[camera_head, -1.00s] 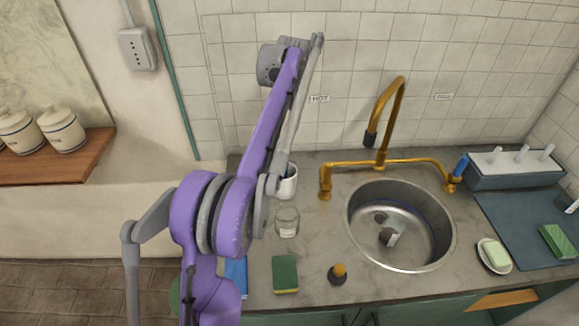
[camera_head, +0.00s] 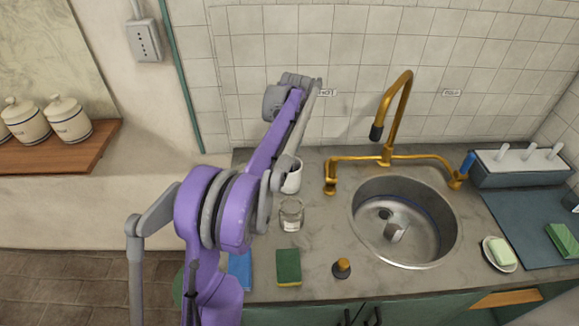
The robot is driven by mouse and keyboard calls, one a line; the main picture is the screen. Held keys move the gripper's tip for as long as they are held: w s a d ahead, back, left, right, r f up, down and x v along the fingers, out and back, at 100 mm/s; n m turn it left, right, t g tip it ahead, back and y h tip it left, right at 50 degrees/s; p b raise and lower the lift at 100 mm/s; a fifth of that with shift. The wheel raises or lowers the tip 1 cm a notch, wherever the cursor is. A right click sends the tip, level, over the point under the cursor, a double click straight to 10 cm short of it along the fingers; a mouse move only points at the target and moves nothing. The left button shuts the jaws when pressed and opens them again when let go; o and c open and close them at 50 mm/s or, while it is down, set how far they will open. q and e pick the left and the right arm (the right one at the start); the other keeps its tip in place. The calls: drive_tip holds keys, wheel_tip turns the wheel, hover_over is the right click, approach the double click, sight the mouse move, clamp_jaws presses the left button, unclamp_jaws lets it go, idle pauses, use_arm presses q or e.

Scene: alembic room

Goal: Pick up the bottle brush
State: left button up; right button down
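I cannot make out a bottle brush for certain. A white cup (camera_head: 292,178) stands on the counter against the wall, partly hidden behind my purple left arm, so what it holds cannot be seen. A small brown-topped object with a dark base (camera_head: 341,268) stands near the counter's front edge; it may be a short brush or a stopper. My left arm rises from the bottom left and crosses in front of the cup. I cannot make out its gripper. My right arm and gripper are not in view.
A glass jar (camera_head: 291,214), a green sponge (camera_head: 288,267) and a blue cloth (camera_head: 240,270) lie near my arm. The steel sink (camera_head: 425,238) holds a small object, with a brass tap (camera_head: 389,150) behind it. A soap dish (camera_head: 499,254) and blue-grey rack (camera_head: 520,170) are right.

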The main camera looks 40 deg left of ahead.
use_arm(q)
clamp_jaws()
drive_tip(key=shift+r, duration=0.2)
idle(0.3)
